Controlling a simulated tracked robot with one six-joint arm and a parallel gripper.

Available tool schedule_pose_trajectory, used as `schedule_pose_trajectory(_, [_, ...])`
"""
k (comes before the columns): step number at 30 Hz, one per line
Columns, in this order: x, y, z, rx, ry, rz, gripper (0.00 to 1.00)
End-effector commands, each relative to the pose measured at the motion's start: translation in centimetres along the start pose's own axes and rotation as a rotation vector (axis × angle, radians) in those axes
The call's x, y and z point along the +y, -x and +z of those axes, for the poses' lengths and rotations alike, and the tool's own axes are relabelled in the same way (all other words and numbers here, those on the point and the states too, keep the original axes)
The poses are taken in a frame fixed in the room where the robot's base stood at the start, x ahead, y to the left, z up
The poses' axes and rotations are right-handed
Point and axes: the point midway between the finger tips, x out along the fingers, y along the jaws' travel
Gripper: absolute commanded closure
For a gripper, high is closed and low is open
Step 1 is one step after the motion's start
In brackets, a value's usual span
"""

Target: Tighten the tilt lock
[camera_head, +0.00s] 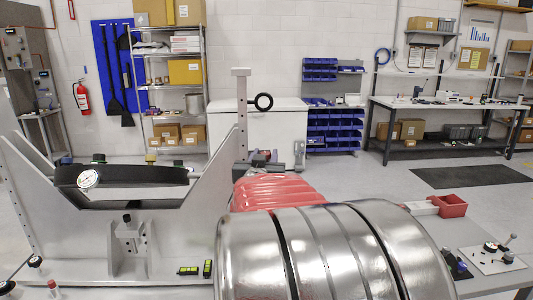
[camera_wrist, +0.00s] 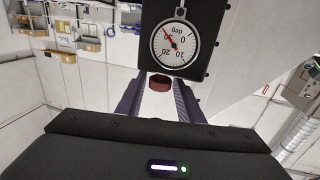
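In the wrist view, a dark red knob (camera_wrist: 160,83) shows between the tips of my gripper (camera_wrist: 158,80). It may be the tilt lock; no label shows. The two ridged fingers stand apart, one on each side of it, and I cannot tell whether either touches it. In the head view, the pale grey fixture (camera_head: 70,240) stands at left, with a black bar (camera_head: 140,177) carrying a round white gauge (camera_head: 88,178). My gripper is not visible there.
At right are a red bin (camera_head: 452,206) and a white plate with knobs (camera_head: 492,260). Shelves and a workbench line the wall.

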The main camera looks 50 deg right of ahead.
Motion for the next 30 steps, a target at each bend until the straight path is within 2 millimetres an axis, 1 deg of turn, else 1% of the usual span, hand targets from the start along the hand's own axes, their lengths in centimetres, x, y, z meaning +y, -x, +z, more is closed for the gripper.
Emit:
schedule_pose_trajectory(3, [0.0,1.6,-0.1,0.002,-0.001,0.000,0.66])
schedule_pose_trajectory(18, [0.0,7.6,-0.1,0.003,-0.002,0.000,0.66])
schedule_pose_trajectory(24, [0.1,8.8,0.0,0.002,-0.001,0.001,0.66])
schedule_pose_trajectory(30, [0.1,8.9,0.0,0.002,0.000,0.002,0.66])
